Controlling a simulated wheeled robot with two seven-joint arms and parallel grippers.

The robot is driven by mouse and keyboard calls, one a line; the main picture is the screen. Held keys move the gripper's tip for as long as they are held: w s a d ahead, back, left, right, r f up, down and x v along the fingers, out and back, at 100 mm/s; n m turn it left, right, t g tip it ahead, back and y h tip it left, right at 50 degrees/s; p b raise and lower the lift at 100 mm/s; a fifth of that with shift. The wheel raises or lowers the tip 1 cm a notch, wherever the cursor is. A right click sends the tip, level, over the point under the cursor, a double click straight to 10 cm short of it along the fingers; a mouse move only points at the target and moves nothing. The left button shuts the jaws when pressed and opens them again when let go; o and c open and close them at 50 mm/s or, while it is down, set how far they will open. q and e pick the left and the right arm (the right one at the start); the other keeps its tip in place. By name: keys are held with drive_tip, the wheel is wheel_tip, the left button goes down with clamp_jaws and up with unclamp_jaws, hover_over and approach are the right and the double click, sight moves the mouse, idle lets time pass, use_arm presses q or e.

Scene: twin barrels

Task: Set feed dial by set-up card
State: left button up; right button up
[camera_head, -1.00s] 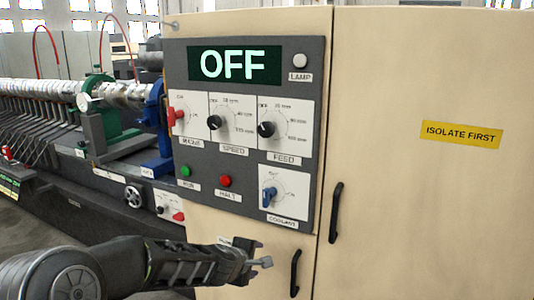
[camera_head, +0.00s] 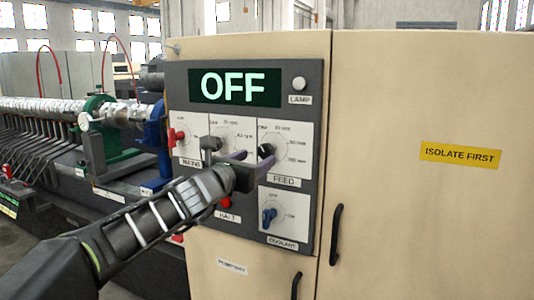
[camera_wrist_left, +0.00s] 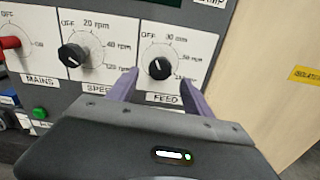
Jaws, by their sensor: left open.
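The feed dial (camera_head: 266,151) is a black knob on a white plate marked OFF and several mm values. In the left wrist view the dial (camera_wrist_left: 160,68) has its white mark toward OFF, at upper left. My left gripper (camera_head: 238,157) is in front of the panel, open and empty. In the left wrist view its purple fingertips (camera_wrist_left: 158,78) lie either side of the dial's lower part; contact cannot be told. The display (camera_head: 234,87) reads OFF. I cannot make out a set-up card. My right gripper is not in view.
The speed dial (camera_wrist_left: 73,56) is close left of the feed dial, and the red mains switch (camera_head: 177,136) further left. A yellow ISOLATE FIRST label (camera_head: 460,155) marks the cabinet door. A lathe-like machine stands at left.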

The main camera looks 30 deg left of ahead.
sight(264, 154)
use_arm(q)
drive_tip(key=w, duration=0.7)
drive_tip(key=shift+w+a+f, duration=0.1)
clamp_jaws()
idle(0.5)
